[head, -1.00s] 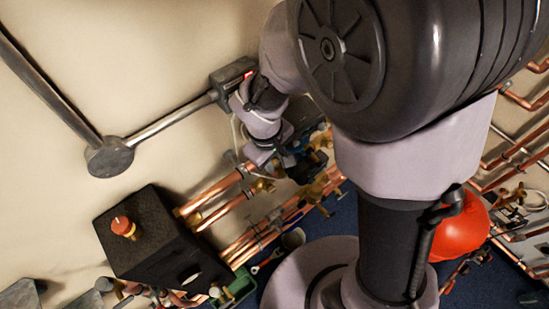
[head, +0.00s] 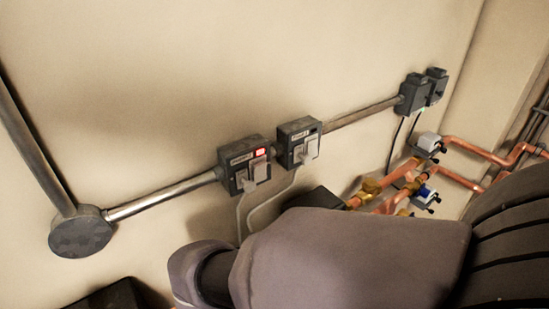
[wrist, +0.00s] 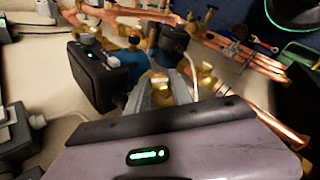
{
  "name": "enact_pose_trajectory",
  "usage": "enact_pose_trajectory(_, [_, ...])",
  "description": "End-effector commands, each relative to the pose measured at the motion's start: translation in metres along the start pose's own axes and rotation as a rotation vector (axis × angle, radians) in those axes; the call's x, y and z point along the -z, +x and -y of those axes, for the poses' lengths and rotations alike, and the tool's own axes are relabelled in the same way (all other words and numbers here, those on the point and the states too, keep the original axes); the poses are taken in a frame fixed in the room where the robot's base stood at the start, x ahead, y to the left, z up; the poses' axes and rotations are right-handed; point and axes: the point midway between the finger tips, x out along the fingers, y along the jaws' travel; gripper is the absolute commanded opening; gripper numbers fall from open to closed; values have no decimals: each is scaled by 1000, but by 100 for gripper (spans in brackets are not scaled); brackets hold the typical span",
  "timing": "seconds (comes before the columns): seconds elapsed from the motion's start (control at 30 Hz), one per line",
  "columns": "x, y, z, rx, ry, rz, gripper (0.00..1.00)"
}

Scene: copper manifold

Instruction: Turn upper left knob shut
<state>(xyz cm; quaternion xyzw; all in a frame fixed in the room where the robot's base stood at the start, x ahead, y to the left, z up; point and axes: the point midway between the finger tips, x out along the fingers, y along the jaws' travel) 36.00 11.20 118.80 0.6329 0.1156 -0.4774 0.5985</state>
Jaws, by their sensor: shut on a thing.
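In the wrist view my gripper (wrist: 161,72) reaches up into the pipework, with its two grey fingers close together on either side of a valve. A dark knob (wrist: 173,38) shows at the fingertips, with brass valve parts (wrist: 203,82) beside it. The fingers hide much of the held part, so I cannot tell how far it is turned. In the head view my arm fills the lower right and hides the gripper and the held knob. Brass valves on copper pipes (head: 372,187) show above the arm there.
A black box (wrist: 91,75) stands left of my fingers, and a white cable hangs close on the right. Copper pipes (wrist: 275,66) run to the right. In the head view, two switched sockets (head: 245,163) (head: 298,143) and conduit (head: 160,196) line the wall.

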Motion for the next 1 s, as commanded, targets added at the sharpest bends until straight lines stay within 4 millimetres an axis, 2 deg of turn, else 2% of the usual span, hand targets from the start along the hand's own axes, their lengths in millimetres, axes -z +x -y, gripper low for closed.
enact_pose_trajectory(0.03, [2, 4, 6, -33, -26, -2, 0])
enact_pose_trajectory(0.6, [0, 8, 13, -465, -331, -2, 0])
enact_pose_trajectory(1.0, [-2, 9, 15, -670, -476, -1, 0])
